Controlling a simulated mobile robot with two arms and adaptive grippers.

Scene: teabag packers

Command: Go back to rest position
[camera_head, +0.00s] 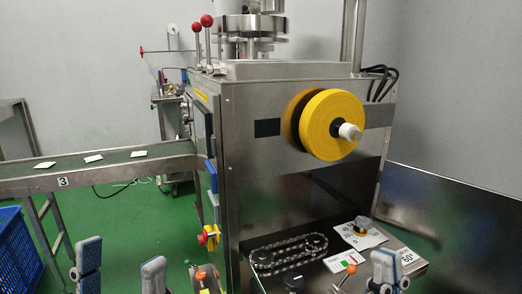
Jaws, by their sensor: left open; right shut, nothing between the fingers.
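My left gripper (120,266) is at the bottom left edge of the head view. Its two blue-grey fingers stand apart with nothing between them. My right gripper (386,268) is at the bottom right edge, its fingers together and holding nothing. It is in front of the machine's lower shelf. The lower parts of both grippers are cut off by the frame.
The steel packing machine (285,180) with a yellow roll (334,118) stands in the centre. A blue crate (18,255) is at lower left. Printed cards (358,234) lie on the machine's shelf.

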